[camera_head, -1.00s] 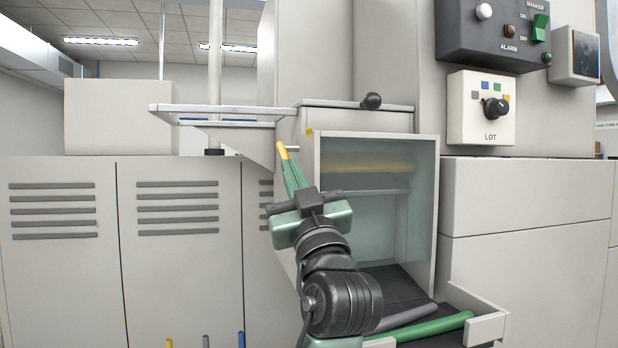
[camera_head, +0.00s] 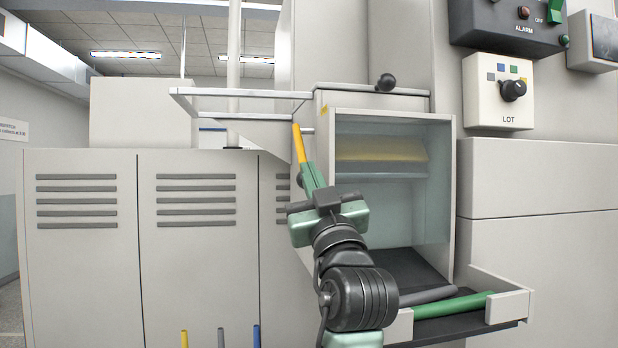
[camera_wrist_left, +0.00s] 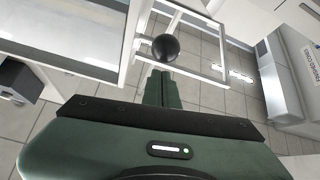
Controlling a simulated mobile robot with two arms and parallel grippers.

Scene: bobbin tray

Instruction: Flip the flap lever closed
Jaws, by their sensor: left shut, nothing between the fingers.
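My left gripper (camera_head: 299,150) reaches up and forward along the left side of the open-fronted box (camera_head: 447,200). Its green fingers are shut and empty; a yellow strip lies in line with them. A round black knob (camera_head: 386,82) stands on top of the box, right of and above the fingertips. In the left wrist view a black ball knob (camera_wrist_left: 166,47) appears just beyond the closed fingers (camera_wrist_left: 160,85). I cannot tell whether it is the same knob, or whether the fingers touch it. The lever's arm is not clearly visible. My right gripper is not in view.
Below, a tray (camera_head: 510,306) holds a green rod (camera_head: 450,305) and a grey rod (camera_head: 428,295). Louvred cabinets (camera_head: 197,270) stand left.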

